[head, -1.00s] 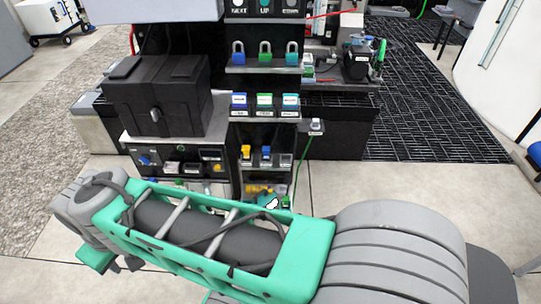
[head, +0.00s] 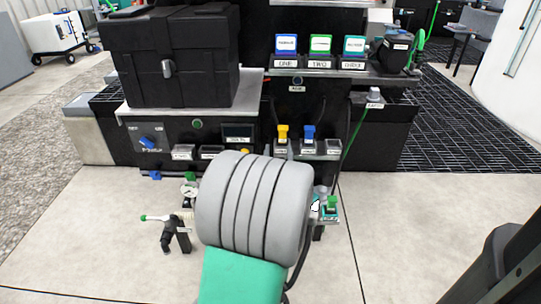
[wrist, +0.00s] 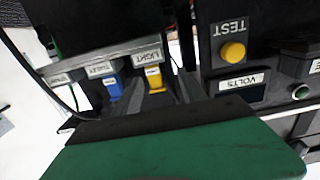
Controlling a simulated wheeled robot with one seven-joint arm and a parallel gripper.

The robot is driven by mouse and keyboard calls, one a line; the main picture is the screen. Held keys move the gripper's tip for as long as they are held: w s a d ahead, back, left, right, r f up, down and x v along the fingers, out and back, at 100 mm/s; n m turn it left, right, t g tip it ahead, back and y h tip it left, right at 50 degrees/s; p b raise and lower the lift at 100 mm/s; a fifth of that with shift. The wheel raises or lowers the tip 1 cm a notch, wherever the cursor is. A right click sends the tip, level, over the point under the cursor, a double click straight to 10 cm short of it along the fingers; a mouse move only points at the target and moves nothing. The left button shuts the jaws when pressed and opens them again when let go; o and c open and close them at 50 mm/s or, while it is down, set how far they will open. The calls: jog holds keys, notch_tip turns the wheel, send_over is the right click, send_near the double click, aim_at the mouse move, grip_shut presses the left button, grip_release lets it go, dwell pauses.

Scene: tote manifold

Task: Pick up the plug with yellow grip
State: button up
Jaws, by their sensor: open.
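In the wrist view the yellow plug (wrist: 153,77) is upside down, behind a LIGHT label. My gripper (wrist: 160,92) is open, with dark finger shapes on both sides of the yellow plug. I cannot tell how deep they reach or whether they touch it. In the head view my arm hides the gripper. A plug with blue grip (head: 309,132) stands just right of the yellow one.
A panel with a blue knob (head: 149,143) is left of the shelf. The black box (head: 185,60) stands above. A green-topped fitting (head: 331,203) is low on the right.

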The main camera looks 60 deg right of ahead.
aim_at(282, 138)
jog(key=x, duration=0.2)
jog(key=s+b+x, duration=0.1)
jog(key=x, duration=0.4)
jog(key=shift+d+r, duration=0.4)
jog(key=shift+d, duration=0.3)
grip_shut()
